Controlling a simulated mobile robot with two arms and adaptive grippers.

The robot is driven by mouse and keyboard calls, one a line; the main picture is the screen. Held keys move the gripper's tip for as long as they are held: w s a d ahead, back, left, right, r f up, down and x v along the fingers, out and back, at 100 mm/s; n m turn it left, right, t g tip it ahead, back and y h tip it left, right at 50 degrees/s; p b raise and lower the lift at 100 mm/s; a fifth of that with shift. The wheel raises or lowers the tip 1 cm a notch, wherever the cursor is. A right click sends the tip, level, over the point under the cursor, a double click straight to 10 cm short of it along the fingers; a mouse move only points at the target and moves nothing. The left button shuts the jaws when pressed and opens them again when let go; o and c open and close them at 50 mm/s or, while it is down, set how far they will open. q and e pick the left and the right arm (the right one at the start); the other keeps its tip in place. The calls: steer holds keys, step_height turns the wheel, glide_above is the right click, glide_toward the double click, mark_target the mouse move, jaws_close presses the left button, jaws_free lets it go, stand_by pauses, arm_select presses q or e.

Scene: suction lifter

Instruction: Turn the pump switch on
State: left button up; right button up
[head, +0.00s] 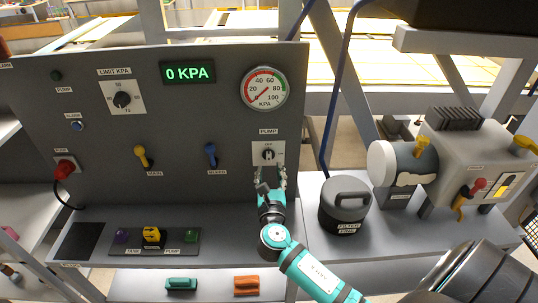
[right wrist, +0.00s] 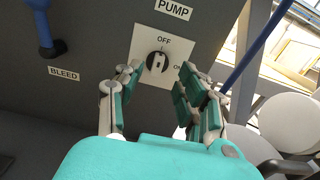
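The pump switch (head: 268,153) is a dark round knob on a white plate marked OFF and ON, on the grey panel (head: 215,120) below the gauge. In the right wrist view the knob (right wrist: 157,61) is upright, in line with the OFF mark. My right gripper (head: 270,175) is just below and in front of the switch. Its teal and grey fingers (right wrist: 160,78) are open, one to each side of the knob, and appear apart from it. My left gripper is not in view.
The display (head: 188,73) reads 0 KPA, and the gauge (head: 265,89) needle is low. The bleed lever (head: 211,154) is left of the switch. A dark filter canister (head: 345,204) and a blue hose (head: 336,90) are to the right. The pump unit (head: 455,160) stands farther right.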

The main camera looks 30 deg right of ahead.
mark_target(269, 155)
steer(key=x, duration=0.6)
steer(key=shift+w+d+p, duration=0.2)
steer(key=shift+w+p, duration=0.05)
steer(key=shift+p, duration=0.15)
jaws_close()
